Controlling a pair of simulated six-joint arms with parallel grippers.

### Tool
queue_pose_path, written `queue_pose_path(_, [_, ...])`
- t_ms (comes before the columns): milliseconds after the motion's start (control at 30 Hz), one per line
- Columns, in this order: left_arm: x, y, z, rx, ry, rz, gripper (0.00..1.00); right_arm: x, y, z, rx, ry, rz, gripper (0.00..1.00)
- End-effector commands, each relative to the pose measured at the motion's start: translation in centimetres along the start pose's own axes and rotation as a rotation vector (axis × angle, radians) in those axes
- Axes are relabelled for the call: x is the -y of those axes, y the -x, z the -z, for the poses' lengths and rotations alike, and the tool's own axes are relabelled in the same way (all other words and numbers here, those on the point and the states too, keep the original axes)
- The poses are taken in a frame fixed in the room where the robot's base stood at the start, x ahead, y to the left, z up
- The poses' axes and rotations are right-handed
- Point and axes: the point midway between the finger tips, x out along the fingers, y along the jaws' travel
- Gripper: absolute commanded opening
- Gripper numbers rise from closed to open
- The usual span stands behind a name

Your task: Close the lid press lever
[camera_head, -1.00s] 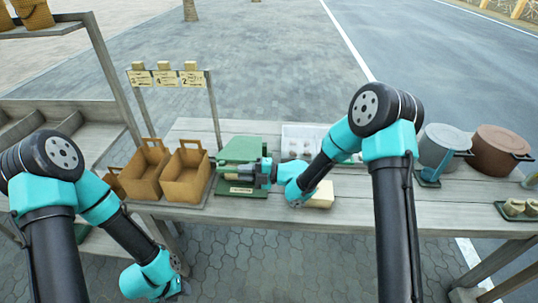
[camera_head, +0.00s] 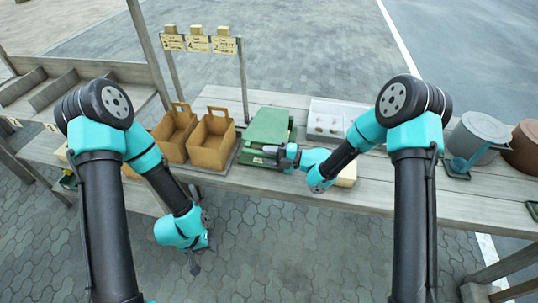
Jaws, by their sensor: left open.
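The green lid press (camera_head: 269,126) stands on the table in the middle of the head view, right of the brown bags. Its flat green top faces up. My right gripper (camera_head: 274,150) is at the press's front right side, against or very close to it. Its fingers are too small and partly hidden to tell whether they are open or hold the lever. I cannot pick out the lever clearly. My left gripper (camera_head: 196,267) is open and empty, hanging low in front of the table, over the paving and away from the press.
Two brown bags (camera_head: 211,143) stand left of the press. A white tray (camera_head: 328,119) with small items is behind and to the right. A pale block (camera_head: 347,175) lies beside my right forearm. A grey pot (camera_head: 478,138) stands at the right.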

Motion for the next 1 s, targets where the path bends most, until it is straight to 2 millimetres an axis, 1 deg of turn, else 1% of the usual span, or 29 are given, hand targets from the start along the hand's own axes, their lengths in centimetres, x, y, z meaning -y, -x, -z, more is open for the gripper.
queue_pose_path(33, [0.0,0.0,0.0,0.0,0.0,0.0,0.43,0.0,0.0,0.0,-0.001,0.001,0.0,0.36])
queue_pose_path(100, [0.0,0.0,0.0,0.0,0.0,0.0,0.43,0.0,0.0,0.0,-0.001,0.001,0.0,0.43])
queue_pose_path(367, [0.0,0.0,0.0,0.0,0.0,0.0,0.43,-0.1,0.0,0.1,-0.002,0.002,0.0,0.43])
queue_pose_path(533, [0.0,0.0,0.0,0.0,0.0,0.0,0.43,-0.1,1.0,0.0,-0.001,0.002,-0.001,0.43])
queue_pose_path(667, [0.0,0.0,0.0,0.0,0.0,0.0,0.43,-0.1,2.7,0.0,0.001,0.001,-0.001,0.43])
queue_pose_path(1000, [0.0,0.0,0.0,0.0,0.0,0.0,0.43,-0.1,9.1,0.0,0.002,0.001,-0.001,0.43])
